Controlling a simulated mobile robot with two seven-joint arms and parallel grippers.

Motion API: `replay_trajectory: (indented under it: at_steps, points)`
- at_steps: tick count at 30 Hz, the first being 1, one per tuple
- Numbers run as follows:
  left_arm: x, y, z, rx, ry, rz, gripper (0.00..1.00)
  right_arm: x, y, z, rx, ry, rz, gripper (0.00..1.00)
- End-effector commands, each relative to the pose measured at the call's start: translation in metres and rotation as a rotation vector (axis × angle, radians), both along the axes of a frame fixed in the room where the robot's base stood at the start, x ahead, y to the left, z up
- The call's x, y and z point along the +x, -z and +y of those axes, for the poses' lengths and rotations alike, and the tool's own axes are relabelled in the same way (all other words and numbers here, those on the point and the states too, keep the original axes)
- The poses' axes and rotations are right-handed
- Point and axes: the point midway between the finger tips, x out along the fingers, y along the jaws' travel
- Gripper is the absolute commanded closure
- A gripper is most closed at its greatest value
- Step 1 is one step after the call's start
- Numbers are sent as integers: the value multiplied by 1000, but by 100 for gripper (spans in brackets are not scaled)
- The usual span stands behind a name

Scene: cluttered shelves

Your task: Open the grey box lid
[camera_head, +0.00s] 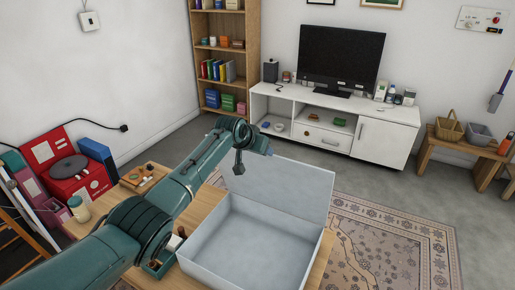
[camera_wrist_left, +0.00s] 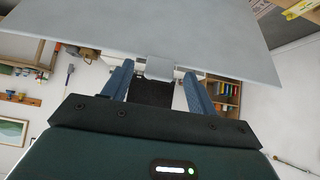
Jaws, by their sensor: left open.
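The grey box (camera_head: 207,264) sits on a wooden table in the head view, open at the top and empty inside. Its lid (camera_head: 290,187) stands raised at the back edge, tilted up and away from the opening. In the left wrist view the lid (camera_wrist_left: 150,28) spans the top, with a small tab (camera_wrist_left: 160,68) at its edge. My left gripper (camera_wrist_left: 159,73) is open, with its blue fingers on either side of the tab. Whether they touch it cannot be told. In the head view my left arm ends at the lid's upper left. My right gripper is not in view.
Small items lie on a wooden tray (camera_head: 146,179) on the table (camera_head: 203,206), left of the box. A red case (camera_head: 72,170) stands at the left. A patterned rug (camera_head: 390,240) lies behind and right. A white TV cabinet (camera_head: 384,142) and a bookshelf (camera_head: 224,25) stand farther back.

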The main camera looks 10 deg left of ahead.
Motion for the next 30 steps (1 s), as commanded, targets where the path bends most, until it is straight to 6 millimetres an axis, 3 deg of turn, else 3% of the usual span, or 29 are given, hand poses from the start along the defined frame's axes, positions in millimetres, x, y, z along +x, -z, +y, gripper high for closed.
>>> replay_trajectory:
  at_steps: [11,30]
  points:
    - [-6,-4,3,1,0,4,42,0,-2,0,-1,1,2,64]
    - [-70,-72,26,2,0,0,42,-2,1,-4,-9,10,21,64]
